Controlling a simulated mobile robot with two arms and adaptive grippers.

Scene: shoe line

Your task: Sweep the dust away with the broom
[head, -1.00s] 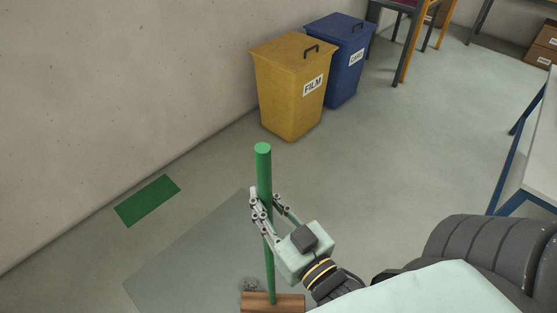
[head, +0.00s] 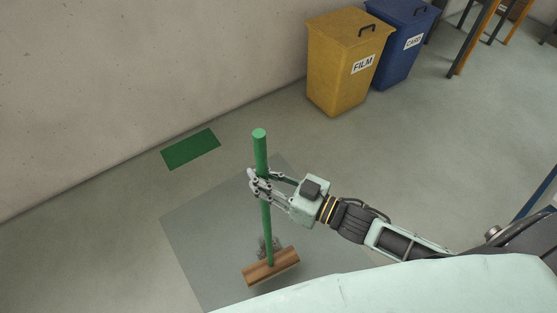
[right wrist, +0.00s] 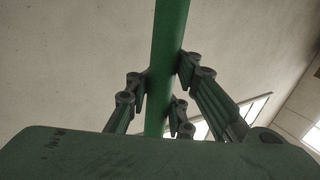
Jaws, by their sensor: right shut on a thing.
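My right gripper (head: 262,185) is shut on the green handle of the broom (head: 264,150), in the upper part of the handle. The handle stands nearly upright. The wooden broom head (head: 271,267) is at the bottom, over the grey floor patch (head: 205,235); I cannot tell whether it touches. In the right wrist view the handle (right wrist: 168,50) runs between the fingers (right wrist: 160,98). My left gripper is not in view.
A green rectangle (head: 190,149) lies on the floor by the wall, beyond the grey patch. A yellow FILM bin (head: 340,75) and a blue CARD bin (head: 400,62) stand along the wall. The floor between the patch and the bins is clear.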

